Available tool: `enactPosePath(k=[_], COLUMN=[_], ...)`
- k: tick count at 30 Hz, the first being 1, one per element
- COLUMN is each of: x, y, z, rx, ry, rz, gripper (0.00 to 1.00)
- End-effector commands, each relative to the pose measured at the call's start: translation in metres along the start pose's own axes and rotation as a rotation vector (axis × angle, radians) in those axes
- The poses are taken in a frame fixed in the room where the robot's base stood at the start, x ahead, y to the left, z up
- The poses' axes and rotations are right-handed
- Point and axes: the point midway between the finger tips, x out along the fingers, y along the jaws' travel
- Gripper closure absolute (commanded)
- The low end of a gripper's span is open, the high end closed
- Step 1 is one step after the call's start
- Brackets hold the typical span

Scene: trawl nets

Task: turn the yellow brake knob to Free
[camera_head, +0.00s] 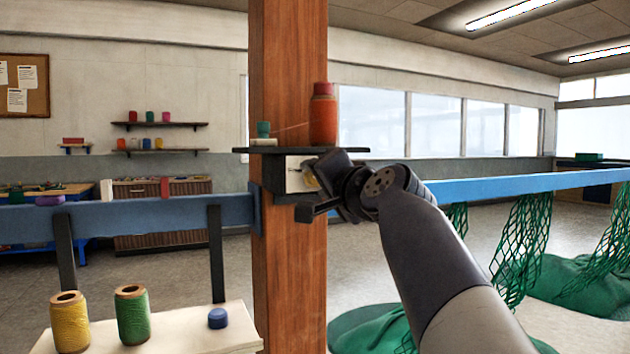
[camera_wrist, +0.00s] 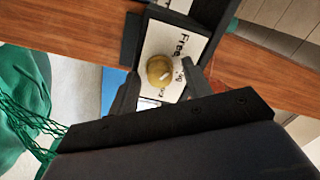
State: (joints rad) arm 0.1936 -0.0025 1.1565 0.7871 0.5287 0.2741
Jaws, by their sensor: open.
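The yellow brake knob (camera_wrist: 158,68) sits on a white plate (camera_wrist: 153,40) in the wrist view. The word "Free" (camera_wrist: 182,44) is printed on the plate near the knob. Another label is partly hidden by the right finger. A short white mark lies on the knob's lower right and does not point straight at "Free". My gripper (camera_wrist: 160,72) is open, with one finger on each side of the knob; I cannot tell whether they touch it. In the head view, my gripper (camera_head: 312,188) is at the plate on the post, and only a sliver of the knob (camera_head: 310,176) shows.
The plate is on a wooden post (camera_head: 288,275). Blue rails run to both sides, and green nets (camera_head: 520,240) hang at right.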

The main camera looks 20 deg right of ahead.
Motion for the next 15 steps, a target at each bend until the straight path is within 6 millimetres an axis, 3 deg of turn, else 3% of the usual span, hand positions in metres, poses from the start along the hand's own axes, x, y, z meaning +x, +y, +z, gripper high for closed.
enactPosePath(k=[8, 15], x=[-0.011, -0.054], y=[0.0, 0.0], z=[0.0, -0.001], rx=[0.0, -0.001], ry=[0.001, 0.005], rz=[-0.001, 0.0], gripper=[0.53, 0.53])
